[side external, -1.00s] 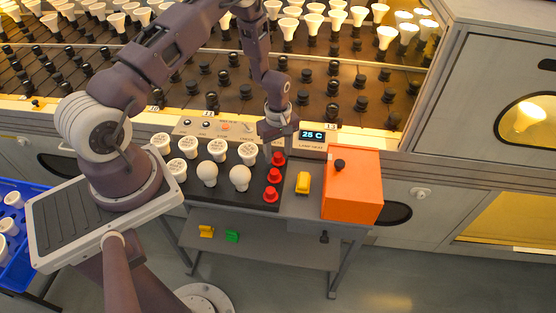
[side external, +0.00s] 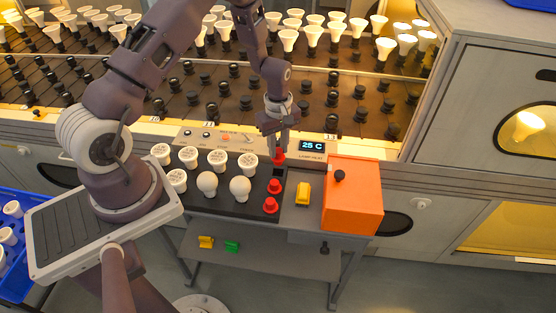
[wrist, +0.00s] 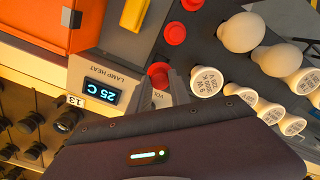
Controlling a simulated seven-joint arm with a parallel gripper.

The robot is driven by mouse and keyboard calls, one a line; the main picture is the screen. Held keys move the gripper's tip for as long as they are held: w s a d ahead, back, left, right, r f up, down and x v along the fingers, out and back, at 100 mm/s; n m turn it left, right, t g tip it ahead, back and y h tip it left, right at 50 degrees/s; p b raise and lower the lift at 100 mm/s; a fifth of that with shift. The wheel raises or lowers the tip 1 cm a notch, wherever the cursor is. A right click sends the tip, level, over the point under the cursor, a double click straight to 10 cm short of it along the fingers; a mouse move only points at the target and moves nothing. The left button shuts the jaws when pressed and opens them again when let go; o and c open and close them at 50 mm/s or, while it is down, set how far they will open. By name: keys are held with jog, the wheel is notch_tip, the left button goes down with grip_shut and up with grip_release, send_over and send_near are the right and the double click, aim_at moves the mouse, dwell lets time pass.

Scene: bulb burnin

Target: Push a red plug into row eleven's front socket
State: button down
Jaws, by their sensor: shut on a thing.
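My gripper (side external: 276,148) is shut on a red plug (side external: 279,157), which is raised just above the dark tray (side external: 237,208) at its back right. In the wrist view the held red plug (wrist: 158,73) shows at the fingertips, partly hidden by them. A dark empty spot in the tray lies under it. Two more red plugs (side external: 275,187) (side external: 270,205) stand in the tray in front. The rack's front sockets (side external: 211,113) line its near edge behind the gripper. Row eleven's label is too small to read surely.
White bulbs (side external: 218,158) fill the tray's left. A yellow piece (side external: 303,193) and an orange box (side external: 353,196) stand to the right. Lit bulbs (side external: 385,47) stand at the rack's back.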

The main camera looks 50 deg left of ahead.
aim_at(278, 149)
jog(key=r, duration=0.3)
jog(key=shift+a, duration=0.2)
jog(key=shift+w+a+r+n, duration=0.1)
jog(key=shift+a+r+n, duration=0.1)
jog(key=shift+a, duration=0.2)
jog(key=shift+a+r+n, duration=0.1)
jog(key=shift+a+n, duration=0.1)
jog(key=shift+a, duration=0.2)
jog(key=s+a+r+n, duration=0.2)
jog(key=a+n, duration=0.4)
jog(key=a, duration=1.1)
jog(key=s+a+r+n, duration=0.25)
jog(key=a+n, duration=0.25)
jog(key=a, duration=1.2)
jog(key=shift+w+a+f, duration=0.1)
jog(key=shift+f, duration=0.95)
jog(key=shift+w+a+f, duration=0.1)
jog(key=shift+f, duration=0.95)
jog(key=shift+d+f, duration=0.1)
jog(key=shift+f, duration=0.2)
jog(key=shift+f, duration=1.7)
jog(key=c, duration=1.1)
grip_release()
